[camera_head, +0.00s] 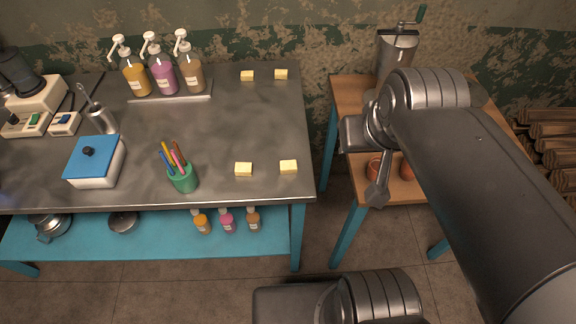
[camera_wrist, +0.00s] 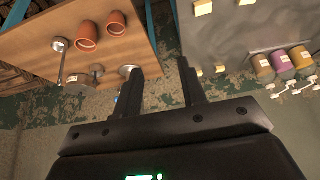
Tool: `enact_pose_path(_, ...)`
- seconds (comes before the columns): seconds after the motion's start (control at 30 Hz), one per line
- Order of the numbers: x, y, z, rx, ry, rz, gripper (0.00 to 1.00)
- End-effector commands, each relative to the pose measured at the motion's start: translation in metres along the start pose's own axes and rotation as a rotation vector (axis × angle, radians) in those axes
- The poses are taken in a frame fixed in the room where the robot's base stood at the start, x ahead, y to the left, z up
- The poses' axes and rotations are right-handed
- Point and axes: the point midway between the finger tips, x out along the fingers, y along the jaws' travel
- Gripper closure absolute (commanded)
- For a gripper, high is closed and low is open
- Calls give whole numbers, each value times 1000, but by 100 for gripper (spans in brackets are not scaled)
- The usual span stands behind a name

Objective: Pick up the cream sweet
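Several small cream sweets lie on the grey metal table. Two are at the back, a left one (camera_head: 247,76) and a right one (camera_head: 281,74). Two are near the front edge, a left one (camera_head: 243,169) and a right one (camera_head: 288,167). In the wrist view, sweets show at the top (camera_wrist: 203,7) and right of my fingers (camera_wrist: 220,68). My gripper (camera_wrist: 160,65) is open, with nothing between its fingers. In the head view my gripper (camera_head: 378,188) is over the wooden table, right of the sweets; my arm partly hides it.
Pump bottles (camera_head: 163,75), a green pen cup (camera_head: 183,178) and a blue-lidded box (camera_head: 95,160) stand on the metal table (camera_head: 225,130). A steel grinder (camera_head: 396,52) and orange-brown cups (camera_wrist: 87,37) are on the wooden table (camera_head: 348,95). A floor gap separates the tables.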

Motion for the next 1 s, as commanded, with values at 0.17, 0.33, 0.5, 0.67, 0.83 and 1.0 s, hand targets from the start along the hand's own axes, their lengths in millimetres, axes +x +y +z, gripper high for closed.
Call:
enact_pose_path(0.17, 0, 0, 0, 0, 0, 0, 50)
enact_pose_path(0.33, 0, 0, 0, 0, 0, 0, 45)
enact_pose_path(0.5, 2, 0, 0, 10, -11, -4, 45)
enact_pose_path(0.67, 18, -4, -1, 89, -103, -41, 45)
enact_pose_path(0.83, 46, -11, -1, 256, -276, -111, 45)
enact_pose_path(1.0, 74, -18, -2, 437, -447, -180, 45)
